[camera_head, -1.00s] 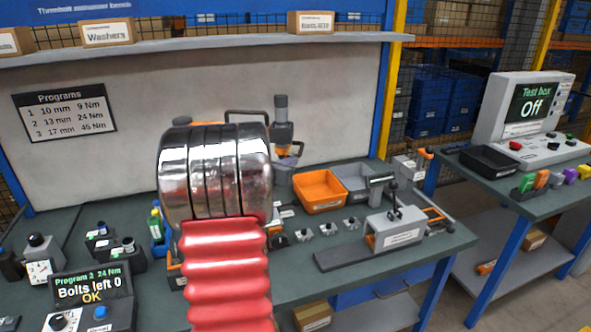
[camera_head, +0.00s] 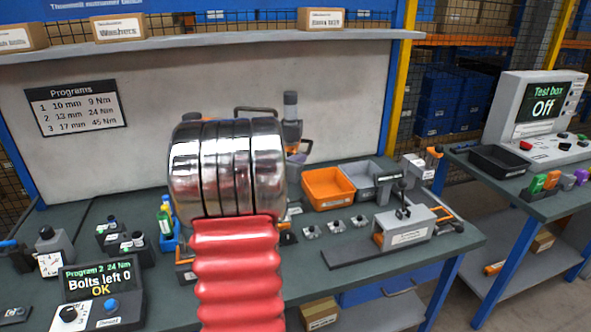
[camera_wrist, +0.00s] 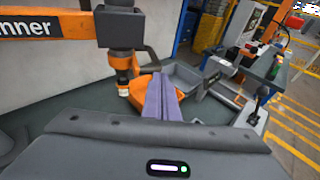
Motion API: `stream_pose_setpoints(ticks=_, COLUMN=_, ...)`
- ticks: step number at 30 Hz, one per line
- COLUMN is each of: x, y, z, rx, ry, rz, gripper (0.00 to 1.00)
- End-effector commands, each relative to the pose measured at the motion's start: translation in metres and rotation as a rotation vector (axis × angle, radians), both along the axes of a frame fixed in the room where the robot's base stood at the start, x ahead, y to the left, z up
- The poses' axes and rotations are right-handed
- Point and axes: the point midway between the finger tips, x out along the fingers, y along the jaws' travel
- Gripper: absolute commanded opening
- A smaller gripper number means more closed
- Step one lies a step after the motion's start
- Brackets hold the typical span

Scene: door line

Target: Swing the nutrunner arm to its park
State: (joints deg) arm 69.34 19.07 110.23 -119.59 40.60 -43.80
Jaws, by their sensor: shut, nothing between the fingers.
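The nutrunner arm shows in the wrist view as an orange beam (camera_wrist: 58,24) ending in "nner" at the upper left. Its dark tool body (camera_wrist: 119,26) hangs at the beam's end, with an orange and pale nose pointing down. In the head view a dark upright part of the tool (camera_head: 291,106) shows behind my arm, which hides much of the rest. My gripper (camera_wrist: 160,82) is shut and empty, its purple fingers pointing forward just right of the tool's nose and apart from it in the picture. The park cannot be made out with certainty.
An orange bin (camera_head: 327,203) and a grey bin (camera_head: 358,171) stand on the bench beyond my arm. A grey clamp fixture (camera_head: 404,229) stands front right. The controller (camera_head: 98,295) reads "Bolts left 0 OK". A test box (camera_head: 536,118) reading "Off" stands on another table.

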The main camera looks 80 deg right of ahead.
Motion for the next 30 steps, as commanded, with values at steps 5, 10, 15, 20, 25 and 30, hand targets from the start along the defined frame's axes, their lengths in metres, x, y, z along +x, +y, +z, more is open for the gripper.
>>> stream_pose_setpoints(ticks=5, x=-0.001, y=0.023, z=0.006, rx=-0.001, ry=0.0, rz=0.002, gripper=0.0)
stream_pose_setpoints(ticks=10, x=-0.004, y=0.045, z=0.011, rx=-0.002, ry=-0.001, rz=0.001, gripper=0.0)
stream_pose_setpoints(ticks=15, x=-0.006, y=0.066, z=0.016, rx=-0.001, ry=0.0, rz=0.001, gripper=0.0)
stream_pose_setpoints(ticks=20, x=-0.007, y=0.086, z=0.021, rx=-0.001, ry=-0.001, rz=0.002, gripper=0.0)
stream_pose_setpoints(ticks=25, x=-0.009, y=0.105, z=0.025, rx=-0.001, ry=-0.001, rz=0.002, gripper=0.0)
stream_pose_setpoints(ticks=30, x=-0.01, y=0.116, z=0.027, rx=0.0, ry=0.0, rz=0.002, gripper=0.0)
